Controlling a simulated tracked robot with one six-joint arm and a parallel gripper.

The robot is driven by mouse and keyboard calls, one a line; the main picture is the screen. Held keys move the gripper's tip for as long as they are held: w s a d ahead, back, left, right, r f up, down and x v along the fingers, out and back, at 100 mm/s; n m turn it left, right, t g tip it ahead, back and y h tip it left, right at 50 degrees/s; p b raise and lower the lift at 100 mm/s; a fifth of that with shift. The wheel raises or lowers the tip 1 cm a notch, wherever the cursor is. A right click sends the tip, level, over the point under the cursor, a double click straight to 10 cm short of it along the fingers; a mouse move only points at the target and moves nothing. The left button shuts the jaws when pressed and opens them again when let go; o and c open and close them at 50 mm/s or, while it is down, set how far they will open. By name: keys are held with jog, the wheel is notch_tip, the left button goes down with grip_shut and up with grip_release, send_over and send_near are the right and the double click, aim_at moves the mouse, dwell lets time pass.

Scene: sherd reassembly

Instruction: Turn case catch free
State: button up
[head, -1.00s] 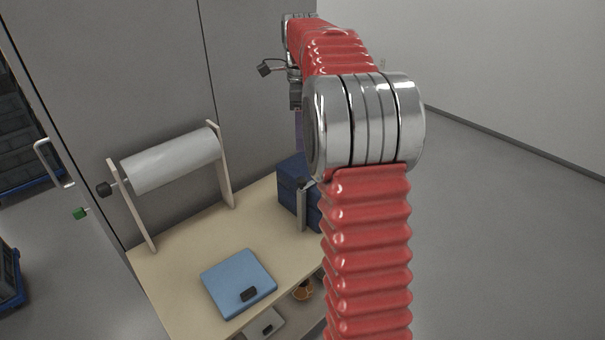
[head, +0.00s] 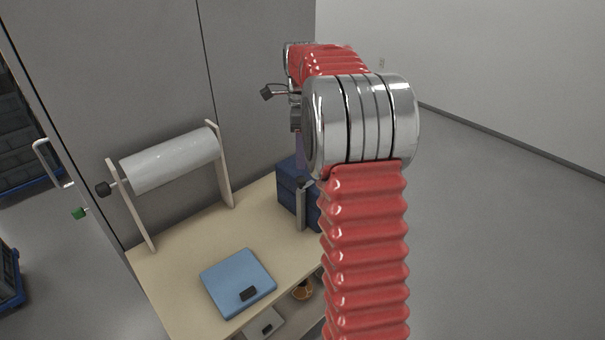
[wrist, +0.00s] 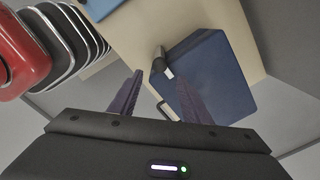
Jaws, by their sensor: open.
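The dark blue case (head: 288,192) stands at the right rear of the wooden table in the head view, partly hidden by my arm. It also fills the right centre of the wrist view (wrist: 217,75). A small dark catch with a pale lever (wrist: 161,64) sits at the case's left edge in the wrist view. A pale handle-like bar (wrist: 166,110) shows nearer, between the fingers. My gripper (wrist: 159,78) is open, its two purple fingers apart with nothing held. The catch appears just beyond the gap between the fingertips. In the head view only a purple sliver of the gripper (head: 300,152) shows above the case.
The table (head: 180,268) also carries a light blue flat box (head: 238,278) at the front and a grey-white roll on a wooden stand (head: 172,160) at the back left. Grey cabinet panels (head: 250,80) rise behind. Open floor (head: 500,230) lies to the right.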

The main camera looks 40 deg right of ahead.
aim_at(302, 178)
notch_tip(302, 178, down, 8)
jog(key=shift+r, duration=0.1)
dwell(0.4)
